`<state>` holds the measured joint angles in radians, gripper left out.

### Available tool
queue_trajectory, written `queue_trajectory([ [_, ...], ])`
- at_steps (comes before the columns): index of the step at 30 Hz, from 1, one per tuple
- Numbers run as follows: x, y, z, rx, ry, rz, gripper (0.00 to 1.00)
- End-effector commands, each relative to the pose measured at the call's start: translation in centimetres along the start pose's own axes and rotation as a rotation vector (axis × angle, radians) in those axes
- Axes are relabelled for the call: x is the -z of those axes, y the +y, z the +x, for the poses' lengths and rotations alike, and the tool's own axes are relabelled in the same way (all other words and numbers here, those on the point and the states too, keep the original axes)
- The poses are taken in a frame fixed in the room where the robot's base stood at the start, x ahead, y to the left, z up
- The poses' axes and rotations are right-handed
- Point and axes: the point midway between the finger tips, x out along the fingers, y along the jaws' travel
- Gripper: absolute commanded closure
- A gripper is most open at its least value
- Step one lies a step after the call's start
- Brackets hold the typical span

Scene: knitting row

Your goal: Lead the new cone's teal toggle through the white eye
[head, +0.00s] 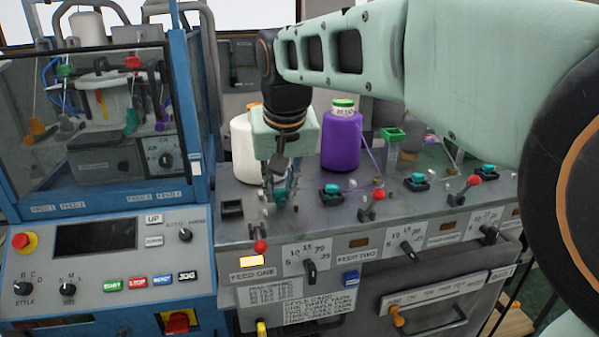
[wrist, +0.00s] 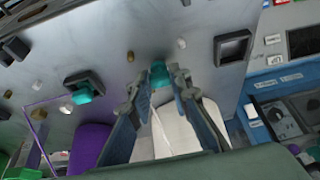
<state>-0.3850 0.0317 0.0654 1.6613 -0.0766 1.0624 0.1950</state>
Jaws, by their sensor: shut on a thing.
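My gripper (wrist: 158,84) is shut on a teal toggle (wrist: 158,72) held between its fingertips. White yarn runs from the toggle back between the fingers towards the white cone (wrist: 178,130). In the head view my gripper (head: 282,200) is low over the feed-one part of the panel, in front of the white cone (head: 244,155); the held toggle is not clear there. A small whitish fitting (wrist: 181,43), possibly the white eye, stands just beyond the fingertips, apart from the toggle. Its hole cannot be made out.
An empty black square holder (wrist: 233,47) is beside my gripper. A purple cone (head: 341,140) stands to the right, its teal toggle (head: 332,188) in another black holder. A red-tipped lever (head: 261,247) is in front. Small tan fittings (wrist: 130,56) dot the panel.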

Motion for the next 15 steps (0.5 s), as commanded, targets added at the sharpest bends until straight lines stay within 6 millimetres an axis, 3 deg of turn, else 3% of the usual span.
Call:
queue_trajectory([
  [15,0.0,-2.2,0.0,0.0,0.0,-0.001,0.89],
])
